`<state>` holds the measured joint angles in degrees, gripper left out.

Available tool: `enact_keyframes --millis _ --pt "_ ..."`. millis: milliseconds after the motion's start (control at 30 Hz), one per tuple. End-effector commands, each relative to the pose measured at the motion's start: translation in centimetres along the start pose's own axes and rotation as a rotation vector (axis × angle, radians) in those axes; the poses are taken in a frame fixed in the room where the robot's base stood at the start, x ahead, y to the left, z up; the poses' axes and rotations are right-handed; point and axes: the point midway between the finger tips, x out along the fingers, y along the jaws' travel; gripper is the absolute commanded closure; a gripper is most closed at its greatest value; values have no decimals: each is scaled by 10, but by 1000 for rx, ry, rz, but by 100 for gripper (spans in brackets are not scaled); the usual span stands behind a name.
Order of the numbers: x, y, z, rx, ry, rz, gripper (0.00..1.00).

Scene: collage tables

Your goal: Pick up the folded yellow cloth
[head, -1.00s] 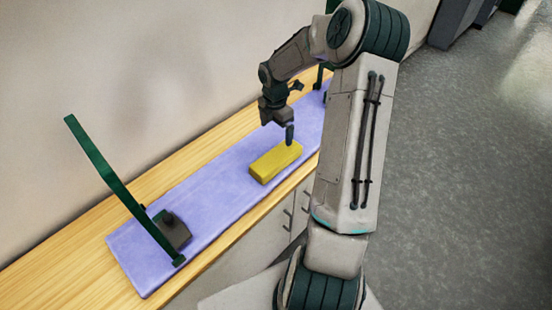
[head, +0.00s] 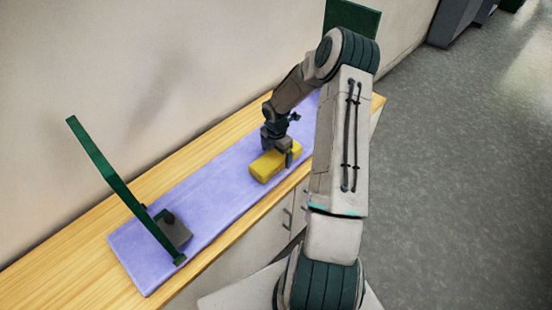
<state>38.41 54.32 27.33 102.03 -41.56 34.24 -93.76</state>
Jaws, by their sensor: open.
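The folded yellow cloth (head: 266,170) lies as a thick block on the purple mat (head: 215,185), on the wooden counter. My gripper (head: 277,158) is open and low over the right end of the cloth. One finger shows at the cloth's near right side; the far finger is hard to make out. I cannot tell whether the fingers touch the cloth. Part of the cloth's far right end is hidden behind the gripper.
A slanted green frame (head: 122,190) stands at the mat's left end, with a dark block with a knob (head: 173,229) beside it. Another green panel (head: 352,18) shows behind my arm. The mat between the dark block and the cloth is clear. A wall runs behind the counter (head: 60,250).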

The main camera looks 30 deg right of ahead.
Motion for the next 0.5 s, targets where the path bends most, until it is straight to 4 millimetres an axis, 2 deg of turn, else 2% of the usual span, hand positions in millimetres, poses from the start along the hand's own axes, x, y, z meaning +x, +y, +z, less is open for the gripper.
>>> enact_keyframes --millis 133,400,433,500 --pt "16 0 0 1 0 0 2" --pt "19 0 1 1 -1 2 2" --pt "19 0 1 1 -1 2 7" --pt "19 0 1 1 -1 1 27"
